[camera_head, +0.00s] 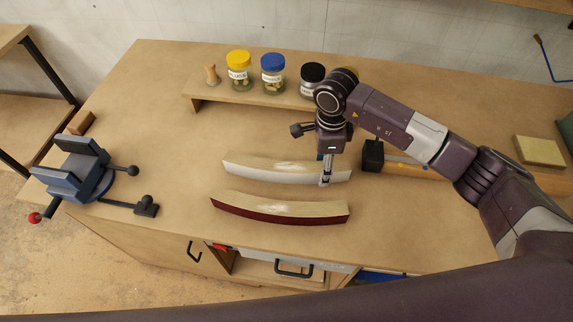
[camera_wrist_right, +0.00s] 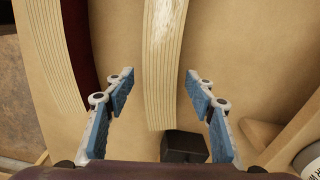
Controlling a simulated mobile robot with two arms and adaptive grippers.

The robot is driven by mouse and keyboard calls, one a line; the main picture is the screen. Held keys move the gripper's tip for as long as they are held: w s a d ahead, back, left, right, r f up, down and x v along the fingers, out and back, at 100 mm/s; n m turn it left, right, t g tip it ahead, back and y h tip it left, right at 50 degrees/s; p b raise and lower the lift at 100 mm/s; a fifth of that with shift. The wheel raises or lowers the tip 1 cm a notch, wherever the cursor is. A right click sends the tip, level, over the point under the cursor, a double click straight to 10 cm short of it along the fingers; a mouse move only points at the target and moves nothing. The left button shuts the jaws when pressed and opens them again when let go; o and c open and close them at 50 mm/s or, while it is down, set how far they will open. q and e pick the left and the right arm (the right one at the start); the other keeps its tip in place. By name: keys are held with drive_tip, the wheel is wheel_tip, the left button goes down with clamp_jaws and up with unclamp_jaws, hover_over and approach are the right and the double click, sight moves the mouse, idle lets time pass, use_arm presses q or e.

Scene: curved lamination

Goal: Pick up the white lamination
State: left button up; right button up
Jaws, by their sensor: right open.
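The white lamination (camera_head: 270,174) is a curved wooden strip with a white front face, lying on the workbench. Its layered top shows in the right wrist view (camera_wrist_right: 161,75), running between my fingers. My right gripper (camera_head: 325,180) is at the right end of the white lamination in the head view. In the right wrist view its blue-padded fingers (camera_wrist_right: 160,90) are spread apart, one on each side of the strip, with gaps on both sides. I cannot tell its exact height above the bench. My left gripper is not in view.
A dark red lamination (camera_head: 280,214) lies parallel, nearer the bench front; it also shows in the right wrist view (camera_wrist_right: 82,65). A mallet (camera_head: 373,155) lies just right of my gripper. Jars (camera_head: 272,68) stand on a low shelf behind. A blue vise (camera_head: 80,175) is at left.

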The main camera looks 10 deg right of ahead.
drive_tip(key=shift+f, duration=0.8)
drive_tip(key=shift+c, duration=0.6)
clamp_jaws()
drive_tip(key=shift+r, duration=0.15)
